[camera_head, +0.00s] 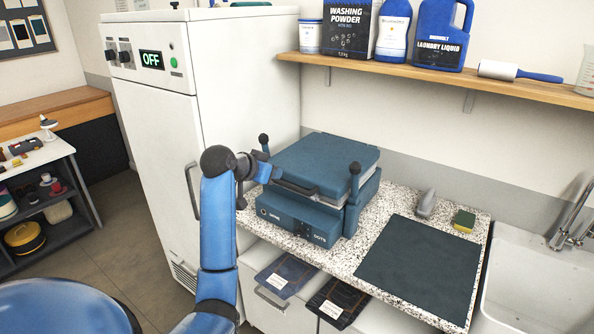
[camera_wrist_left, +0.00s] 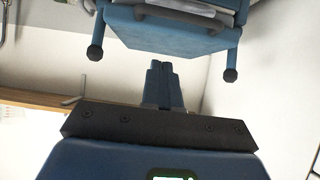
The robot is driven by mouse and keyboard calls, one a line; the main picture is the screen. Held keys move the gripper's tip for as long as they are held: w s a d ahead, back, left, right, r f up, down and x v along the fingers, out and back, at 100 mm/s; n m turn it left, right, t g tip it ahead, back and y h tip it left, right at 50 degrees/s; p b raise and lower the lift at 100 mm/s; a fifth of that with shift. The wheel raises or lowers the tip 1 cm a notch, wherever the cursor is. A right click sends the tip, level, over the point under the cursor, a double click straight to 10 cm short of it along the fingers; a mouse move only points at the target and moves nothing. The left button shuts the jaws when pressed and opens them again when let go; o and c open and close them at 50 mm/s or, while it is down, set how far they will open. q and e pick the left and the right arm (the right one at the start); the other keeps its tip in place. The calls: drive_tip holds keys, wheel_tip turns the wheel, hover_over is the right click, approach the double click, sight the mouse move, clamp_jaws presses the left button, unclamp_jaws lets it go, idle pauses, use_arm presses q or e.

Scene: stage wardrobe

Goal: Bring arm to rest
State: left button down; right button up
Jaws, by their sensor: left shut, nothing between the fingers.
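My left arm (camera_head: 218,235), blue with dark joints, rises from the bottom of the head view and bends at the top toward the blue press. My left gripper (camera_head: 268,173) is near the front left of the press, partly hidden by the wrist; in the left wrist view its two blue fingers (camera_wrist_left: 163,68) are together with nothing between them. The blue press (camera_head: 320,165) stands on the speckled counter with its lid down, a front handle and two dark-knobbed posts. In the left wrist view the press (camera_wrist_left: 172,32) appears beyond the fingertips. My right gripper is not in view.
A tall white cabinet (camera_head: 160,150) reading OFF stands left of the press. A dark mat (camera_head: 420,265), a sponge (camera_head: 464,221) and a grey object (camera_head: 426,203) lie on the counter. A sink (camera_head: 540,290) is at right. A shelf (camera_head: 450,78) with bottles hangs above.

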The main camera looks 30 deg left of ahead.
use_arm(q)
drive_tip(key=a+r+n+t+y, duration=0.4)
drive_tip(key=r+t+y, duration=0.1)
drive_tip(key=r+t, duration=0.15)
drive_tip(key=s+d+f+m+h, duration=0.1)
drive_tip(key=s+d+f, duration=0.8)
drive_tip(key=s, duration=0.3)
drive_tip(key=s+d+f+m+h, duration=0.1)
drive_tip(key=s+d+f, duration=0.7)
drive_tip(key=s+f, duration=0.2)
drive_tip(key=s+d+f+m+h, duration=0.1)
drive_tip(key=s+d+f+h, duration=0.1)
drive_tip(key=s+d+f, duration=0.7)
drive_tip(key=s, duration=0.6)
drive_tip(key=shift+d+f, duration=0.3)
drive_tip(key=shift+d, duration=0.05)
